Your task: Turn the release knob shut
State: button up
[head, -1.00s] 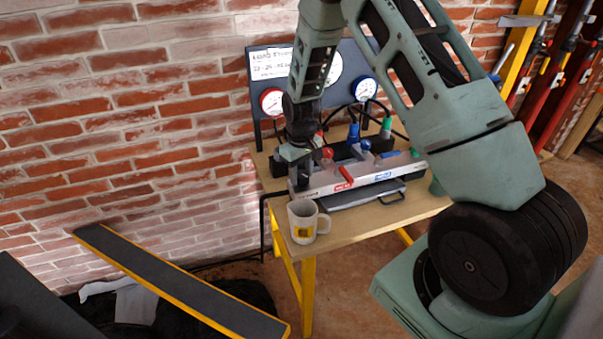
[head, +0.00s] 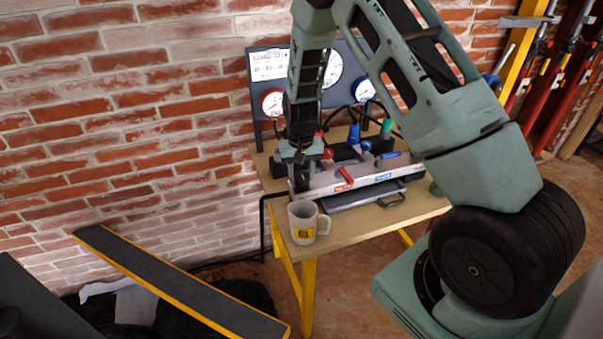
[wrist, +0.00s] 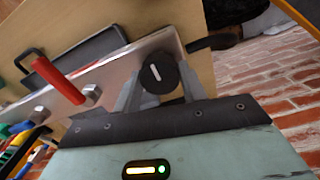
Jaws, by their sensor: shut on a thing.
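A round black knob (wrist: 157,73) with a white line mark sits at the end of a pale metal block (wrist: 112,82) in the wrist view. The white line stands nearly upright in that picture, tilted slightly. My gripper (wrist: 160,84) has one finger on each side of the knob and is shut on it. In the head view my gripper (head: 299,176) reaches down at the left end of the block (head: 328,186), and the knob cannot be made out there. A red lever (wrist: 60,80) stands on the block; it also shows in the head view (head: 346,175).
A white mug (head: 302,222) stands on the wooden table (head: 350,231), close in front of my gripper. A flat dark tray with a handle (head: 364,195) lies before the block. Gauges (head: 272,102), hoses and a blue handle (head: 390,155) are behind. A brick wall backs the table.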

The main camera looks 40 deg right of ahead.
aim_at(301, 175)
jog(key=shift+r, duration=0.1)
jog(key=o, duration=1)
notch_tip(301, 175, up, 17)
jog(key=shift+a+r+b, duration=0.1)
jog(key=shift+r+b, duration=0.1)
jog(key=shift+b, duration=0.8)
